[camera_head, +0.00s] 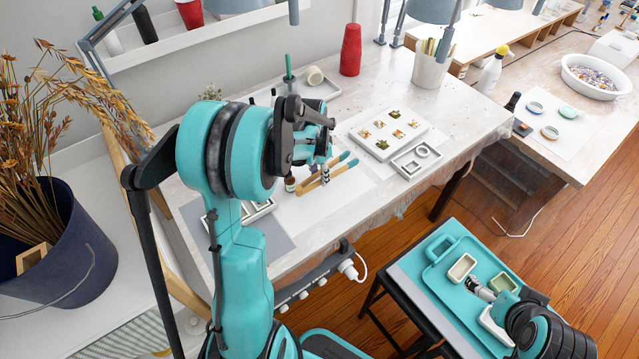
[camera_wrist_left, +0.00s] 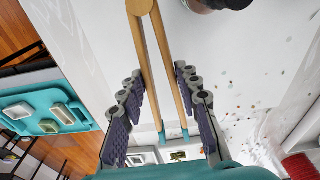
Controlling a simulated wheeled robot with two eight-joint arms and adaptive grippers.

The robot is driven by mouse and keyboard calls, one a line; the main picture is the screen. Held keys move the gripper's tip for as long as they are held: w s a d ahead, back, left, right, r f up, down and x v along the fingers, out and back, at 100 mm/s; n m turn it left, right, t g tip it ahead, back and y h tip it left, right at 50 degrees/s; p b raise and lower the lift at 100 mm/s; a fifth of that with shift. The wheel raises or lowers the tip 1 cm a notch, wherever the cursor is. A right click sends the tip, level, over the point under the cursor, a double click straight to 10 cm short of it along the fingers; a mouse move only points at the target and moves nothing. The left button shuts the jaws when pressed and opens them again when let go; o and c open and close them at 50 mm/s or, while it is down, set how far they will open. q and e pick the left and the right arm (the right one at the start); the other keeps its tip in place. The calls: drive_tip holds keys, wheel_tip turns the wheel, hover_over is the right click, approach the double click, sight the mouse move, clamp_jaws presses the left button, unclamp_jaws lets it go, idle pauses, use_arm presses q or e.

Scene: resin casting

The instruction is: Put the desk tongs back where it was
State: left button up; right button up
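The desk tongs (camera_head: 335,174) have two wooden legs with teal tips, pointing to the upper right over the white worktable. My left gripper (camera_head: 325,173) comes down on them from above. In the left wrist view both legs of the tongs (camera_wrist_left: 165,75) lie between the purple finger pads (camera_wrist_left: 160,72), which are close against their outer sides. I read this as shut on the tongs. Whether the tongs touch the tabletop is unclear. My right gripper (camera_head: 480,288) is low over the teal tray (camera_head: 437,272) on the stool; its finger opening is too small to judge.
A small brown bottle (camera_head: 290,183) stands beside the tongs' joined end. A picture board (camera_head: 362,146) and a white divided tray (camera_head: 401,168) lie to the right. A red cup stack (camera_head: 350,52) stands behind. Small moulds, including a cream one (camera_head: 461,267), sit in the teal tray.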

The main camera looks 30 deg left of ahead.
sight(320, 188)
use_arm(q)
wheel_tip(320, 188, down, 4)
drive_tip(key=shift+r+b, duration=0.25)
drive_tip(key=shift+b, duration=0.4)
drive_tip(key=shift+f, duration=0.3)
drive_tip(key=shift+f, duration=0.1)
drive_tip(key=o, duration=0.5)
drive_tip(key=shift+o, duration=0.2)
